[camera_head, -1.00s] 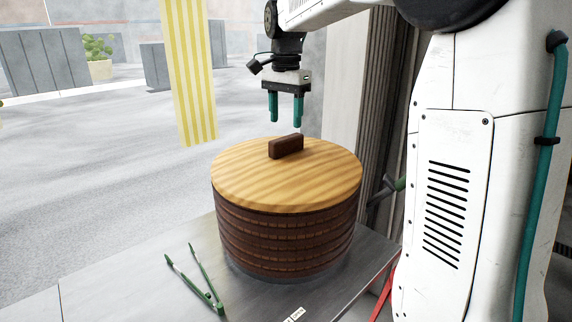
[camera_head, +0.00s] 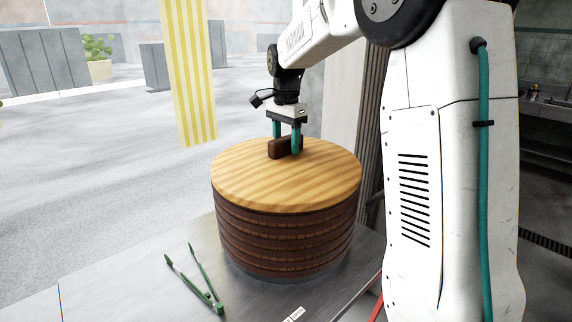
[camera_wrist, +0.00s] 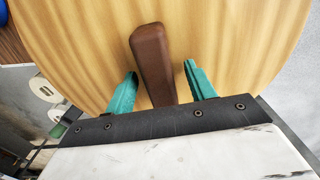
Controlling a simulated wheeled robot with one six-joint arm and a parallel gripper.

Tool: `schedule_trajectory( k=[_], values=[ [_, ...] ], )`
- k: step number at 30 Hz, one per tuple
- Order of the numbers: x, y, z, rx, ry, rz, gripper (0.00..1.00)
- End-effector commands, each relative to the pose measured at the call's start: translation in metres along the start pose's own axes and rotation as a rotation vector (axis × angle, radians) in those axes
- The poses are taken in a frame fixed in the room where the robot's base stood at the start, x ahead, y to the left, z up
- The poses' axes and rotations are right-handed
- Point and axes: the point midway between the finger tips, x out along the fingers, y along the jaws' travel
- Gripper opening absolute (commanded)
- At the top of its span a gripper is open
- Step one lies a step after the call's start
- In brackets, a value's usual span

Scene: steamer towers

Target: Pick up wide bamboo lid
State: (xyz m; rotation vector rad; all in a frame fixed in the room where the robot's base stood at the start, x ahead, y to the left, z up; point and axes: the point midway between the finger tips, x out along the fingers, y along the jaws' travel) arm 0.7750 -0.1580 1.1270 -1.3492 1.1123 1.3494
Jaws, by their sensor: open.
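The wide bamboo lid (camera_head: 240,182) is a round, light wood disc with a dark brown block handle (camera_head: 277,149) at its middle. It lies on a dark brown stacked steamer tower (camera_head: 285,235). My gripper (camera_head: 286,148) is open with its teal fingers down at the handle, one on either side. In the wrist view the lid (camera_wrist: 85,40) fills most of the picture, and the handle (camera_wrist: 153,60) stands between the fingers of my gripper (camera_wrist: 160,82). Gaps show on both sides of the handle there.
The tower stands on a grey metal counter (camera_head: 150,285). Green-handled tongs (camera_head: 195,280) lie on the counter at front left, and a small white label (camera_head: 293,314) is at its front. A yellow striped cloth (camera_head: 188,80) hangs behind, to the left of my arm.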

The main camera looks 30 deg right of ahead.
Motion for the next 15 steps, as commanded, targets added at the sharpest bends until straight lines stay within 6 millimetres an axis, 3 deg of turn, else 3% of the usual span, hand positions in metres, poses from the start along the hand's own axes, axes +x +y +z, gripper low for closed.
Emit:
schedule_trajectory(
  k=[15],
  values=[
    [0.0028,0.0001,0.0001,0.0,0.0,0.001,0.55]
  ],
)
